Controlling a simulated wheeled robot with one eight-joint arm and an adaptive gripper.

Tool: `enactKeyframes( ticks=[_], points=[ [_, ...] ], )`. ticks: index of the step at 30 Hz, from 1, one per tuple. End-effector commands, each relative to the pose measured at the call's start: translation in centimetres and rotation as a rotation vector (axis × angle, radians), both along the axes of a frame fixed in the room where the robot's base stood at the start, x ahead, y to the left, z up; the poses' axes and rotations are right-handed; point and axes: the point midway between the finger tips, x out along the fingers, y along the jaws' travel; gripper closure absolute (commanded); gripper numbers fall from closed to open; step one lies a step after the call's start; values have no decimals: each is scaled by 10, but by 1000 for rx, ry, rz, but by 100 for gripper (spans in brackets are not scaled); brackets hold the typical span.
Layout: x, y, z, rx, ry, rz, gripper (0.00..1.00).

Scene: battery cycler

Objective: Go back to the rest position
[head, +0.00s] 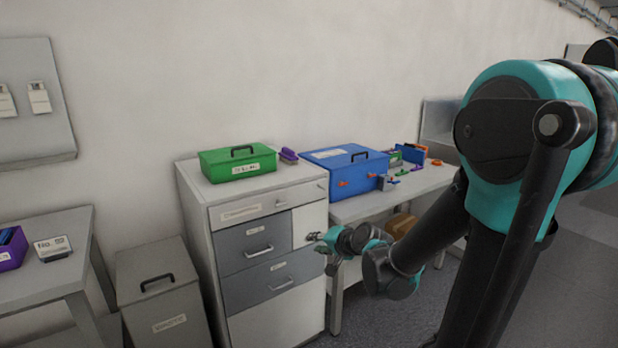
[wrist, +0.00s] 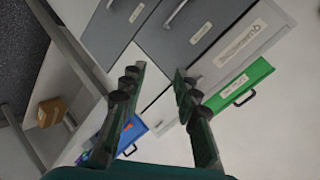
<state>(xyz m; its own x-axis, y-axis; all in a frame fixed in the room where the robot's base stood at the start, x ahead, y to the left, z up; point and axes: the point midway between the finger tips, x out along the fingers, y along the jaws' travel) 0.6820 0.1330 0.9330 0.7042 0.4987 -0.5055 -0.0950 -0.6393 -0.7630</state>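My gripper (head: 318,243) is at the end of my arm, in front of the right side of the drawer cabinet (head: 198,210) in the head view. In the wrist view my gripper (wrist: 158,82) shows two fingers spread apart with nothing between them. The cabinet's drawer fronts (wrist: 190,22) lie beyond the fingertips. From these views I cannot tell whether a fingertip touches the cabinet. All the drawers look closed.
A green box (head: 238,163) stands on the cabinet. A blue box (head: 345,168) and small coloured items stand on the table (head: 345,212) to the right. A grey bin (head: 160,285) stands left of the cabinet. A cardboard box (head: 400,226) is under the table.

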Motion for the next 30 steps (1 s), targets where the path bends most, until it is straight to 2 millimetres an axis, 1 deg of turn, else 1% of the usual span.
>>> enactKeyframes(
  ticks=[1,5,6,9,12,15,19,30],
  points=[
    [-20,-18,-12,-99,19,27,69],
    [-74,-66,-47,-369,94,113,69],
    [-90,-82,-57,-445,124,137,69],
    [-130,-118,-78,-610,202,190,69],
    [-162,-147,-92,-729,273,230,69],
    [-182,-165,-100,-800,321,255,69],
    [-192,-174,-103,-837,348,267,69],
    [-192,-174,-103,-838,348,268,69]
  ],
)
